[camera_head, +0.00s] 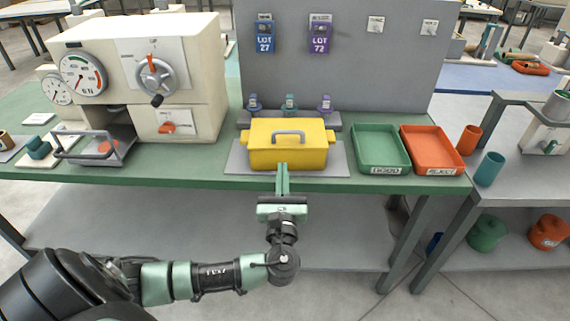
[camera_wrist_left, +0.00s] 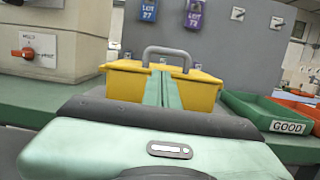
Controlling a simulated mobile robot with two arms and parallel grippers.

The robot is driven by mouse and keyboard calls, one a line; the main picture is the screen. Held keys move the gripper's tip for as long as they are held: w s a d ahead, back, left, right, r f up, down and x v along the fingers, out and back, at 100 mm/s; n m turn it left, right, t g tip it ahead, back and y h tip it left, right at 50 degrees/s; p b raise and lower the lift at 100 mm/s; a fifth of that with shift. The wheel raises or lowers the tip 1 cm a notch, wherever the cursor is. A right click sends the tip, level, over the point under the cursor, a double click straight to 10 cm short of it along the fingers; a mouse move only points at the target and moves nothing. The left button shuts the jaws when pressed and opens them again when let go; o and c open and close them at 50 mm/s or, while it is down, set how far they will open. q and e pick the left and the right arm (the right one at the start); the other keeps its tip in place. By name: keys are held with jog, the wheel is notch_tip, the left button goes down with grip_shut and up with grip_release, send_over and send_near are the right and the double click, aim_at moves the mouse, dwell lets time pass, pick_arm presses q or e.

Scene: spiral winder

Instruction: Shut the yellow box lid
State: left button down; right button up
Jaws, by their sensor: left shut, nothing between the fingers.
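The yellow box (camera_head: 262,158) sits on a grey mat (camera_head: 239,158) at the front of the green bench. Its yellow lid (camera_head: 262,130) with a grey arched handle (camera_head: 289,133) is on top and looks level; I cannot tell if it is fully down. In the left wrist view, the yellow box (camera_wrist_left: 125,85) and its grey handle (camera_wrist_left: 167,50) are straight ahead. My left gripper (camera_head: 282,168) is shut and empty, pointing at the box's front; contact is unclear. Its green fingers (camera_wrist_left: 159,88) hide the middle of the box in the wrist view. My right gripper is not in view.
A green GOOD tray (camera_head: 380,170) and an orange REJECT tray (camera_head: 431,170) stand right of the box. A cream machine (camera_head: 190,95) with dials stands left. Behind the box are small coloured pieces (camera_head: 290,103) and a grey panel (camera_head: 345,80).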

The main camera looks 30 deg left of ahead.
aim_at(283, 146)
pick_arm(q)
jog(key=p+x, duration=0.1)
jog(key=x, duration=0.7)
jog(key=shift+w+a+r, duration=0.1)
jog(key=shift+w+a, duration=0.05)
jog(key=shift+w, duration=0.2)
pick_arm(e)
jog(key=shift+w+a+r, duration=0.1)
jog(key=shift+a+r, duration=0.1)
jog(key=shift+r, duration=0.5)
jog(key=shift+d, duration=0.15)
